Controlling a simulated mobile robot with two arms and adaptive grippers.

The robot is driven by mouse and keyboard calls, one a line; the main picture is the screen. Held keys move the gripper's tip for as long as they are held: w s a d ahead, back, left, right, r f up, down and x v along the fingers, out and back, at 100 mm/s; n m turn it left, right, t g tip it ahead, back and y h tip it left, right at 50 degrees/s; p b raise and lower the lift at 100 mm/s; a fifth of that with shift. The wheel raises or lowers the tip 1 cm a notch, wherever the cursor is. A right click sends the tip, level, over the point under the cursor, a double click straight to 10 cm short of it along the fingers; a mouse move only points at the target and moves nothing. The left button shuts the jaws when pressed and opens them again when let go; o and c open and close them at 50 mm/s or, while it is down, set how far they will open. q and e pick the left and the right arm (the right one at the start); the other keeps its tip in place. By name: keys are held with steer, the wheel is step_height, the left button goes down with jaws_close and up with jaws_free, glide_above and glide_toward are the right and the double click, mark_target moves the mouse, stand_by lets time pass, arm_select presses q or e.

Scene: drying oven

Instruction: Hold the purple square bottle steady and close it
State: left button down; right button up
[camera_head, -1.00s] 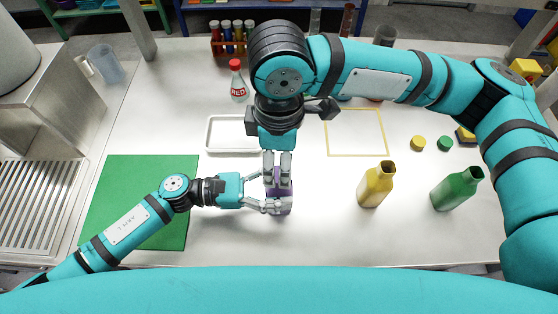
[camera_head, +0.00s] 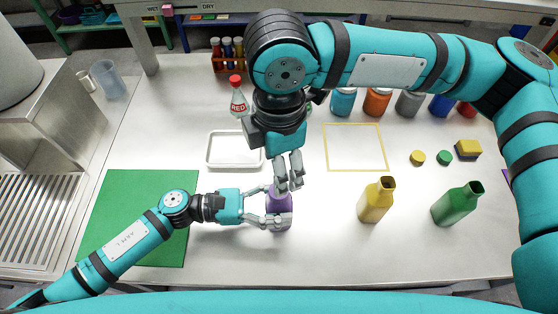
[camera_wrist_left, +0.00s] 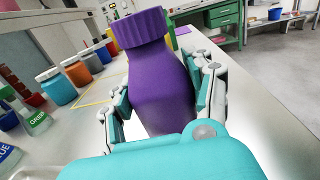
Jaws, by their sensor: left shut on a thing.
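The purple bottle (camera_head: 279,202) stands upright on the table in the head view, and its body fills the middle of the left wrist view (camera_wrist_left: 160,85). A ribbed purple cap (camera_wrist_left: 138,28) sits on its neck there. My left gripper (camera_head: 277,219) is shut on the bottle's body, one finger on each side. My right gripper (camera_head: 289,178) points down just above and behind the bottle top. It does not show around the cap in the left wrist view. Whether its fingers are apart is unclear.
An uncapped yellow bottle (camera_head: 376,201) and green bottle (camera_head: 457,205) stand to the right, with a yellow cap (camera_head: 417,158) and a green cap (camera_head: 444,158) behind them. A white tray (camera_head: 210,162) lies behind the left gripper. A green mat (camera_head: 120,205) lies left.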

steer(key=shift+f, duration=4)
jaws_close()
steer(key=shift+m, duration=0.3)
steer(key=shift+o, duration=0.7)
jaws_free()
steer(key=shift+r, duration=0.15)
step_height(320, 180, up, 12)
